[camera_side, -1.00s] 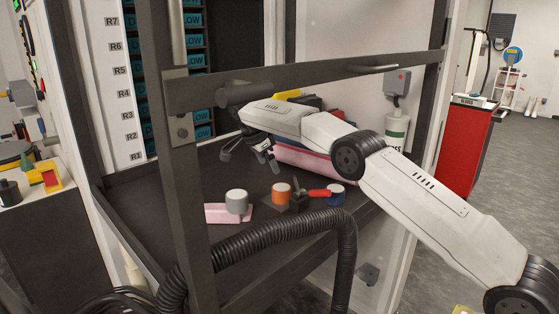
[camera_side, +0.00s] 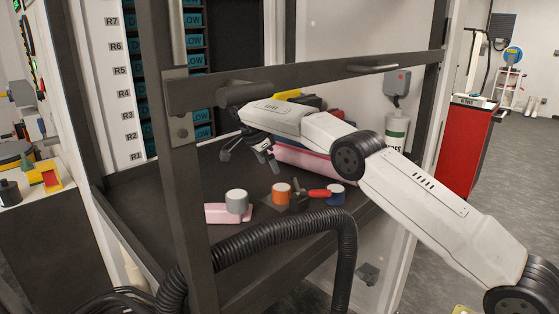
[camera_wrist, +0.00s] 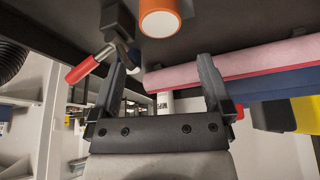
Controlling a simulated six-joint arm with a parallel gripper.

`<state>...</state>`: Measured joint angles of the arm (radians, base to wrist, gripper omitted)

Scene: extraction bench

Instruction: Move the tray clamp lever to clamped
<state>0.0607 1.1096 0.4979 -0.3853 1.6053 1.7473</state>
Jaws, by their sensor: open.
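The clamp lever has a red handle (camera_side: 320,193) on a dark base block (camera_side: 299,204) on the dark bench. In the side view the handle lies nearly flat and points right. In the wrist view the red handle (camera_wrist: 82,70) is at the upper left, beside my left-hand finger, and its base block (camera_wrist: 117,22) is above. My gripper (camera_side: 247,157) is open and empty. It is above the bench, behind and left of the lever in the side view. The wrist view shows its two fingers (camera_wrist: 163,62) apart, with nothing between them. Contact with the lever does not show.
An orange-topped cylinder (camera_side: 281,194), a blue one (camera_side: 336,196) and a grey one (camera_side: 237,202) stand near the lever. The grey one is by a pink pad (camera_side: 214,214). A pink stack (camera_side: 305,164) lies behind. A black hose (camera_side: 270,228) and frame bar (camera_side: 300,80) cross in front.

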